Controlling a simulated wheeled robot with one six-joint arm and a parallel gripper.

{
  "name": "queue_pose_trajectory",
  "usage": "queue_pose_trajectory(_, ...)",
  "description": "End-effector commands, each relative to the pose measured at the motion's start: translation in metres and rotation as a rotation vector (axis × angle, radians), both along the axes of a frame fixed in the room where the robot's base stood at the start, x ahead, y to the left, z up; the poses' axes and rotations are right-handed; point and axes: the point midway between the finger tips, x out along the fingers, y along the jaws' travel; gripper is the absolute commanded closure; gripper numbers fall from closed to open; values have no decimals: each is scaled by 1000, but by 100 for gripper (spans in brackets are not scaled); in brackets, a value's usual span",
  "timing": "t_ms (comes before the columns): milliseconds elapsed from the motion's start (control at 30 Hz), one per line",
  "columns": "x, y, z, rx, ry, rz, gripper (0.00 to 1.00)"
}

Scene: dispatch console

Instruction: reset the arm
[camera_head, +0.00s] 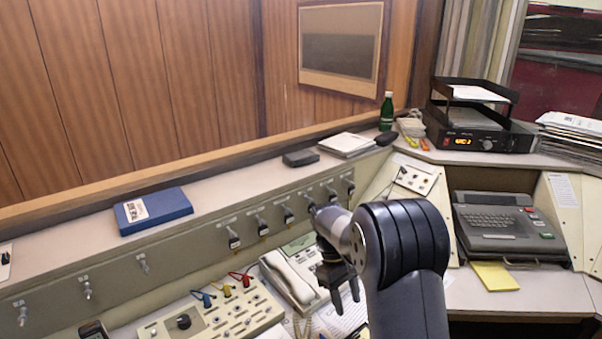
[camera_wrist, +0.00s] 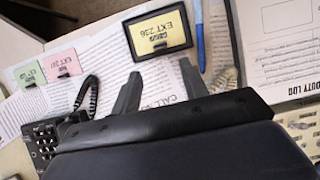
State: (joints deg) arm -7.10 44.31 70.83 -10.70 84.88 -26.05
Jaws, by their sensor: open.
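My gripper (camera_head: 340,286) is in the middle of the head view, pointing down above the desk of the console. In the wrist view its two fingers (camera_wrist: 159,82) are apart with nothing between them. My arm hides part of the desk to the right of the gripper. A black-framed yellow card marked EXT 236 (camera_wrist: 159,36) lies beyond the fingertips on printed sheets (camera_wrist: 95,55). A telephone with a cream handset (camera_head: 287,277) stands just left of the gripper in the head view.
A panel with switches and patch cables (camera_head: 222,311) lies left of the telephone. A blue book (camera_head: 153,210) lies on the ledge, with a green bottle (camera_head: 387,112) farther back. A typewriter-like keyboard unit (camera_head: 500,224) stands at the right. The air above the ledge looks clear.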

Motion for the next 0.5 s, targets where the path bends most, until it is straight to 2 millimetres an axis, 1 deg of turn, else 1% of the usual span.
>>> queue_pose_trajectory(33, -4, -3, -11, -1, 6, -1, 58)
queue_pose_trajectory(100, -9, -6, -24, -1, 6, -1, 58)
queue_pose_trajectory(433, -28, -20, -84, 0, 4, -2, 58)
queue_pose_trajectory(500, -26, -19, -66, 0, -5, -1, 58)
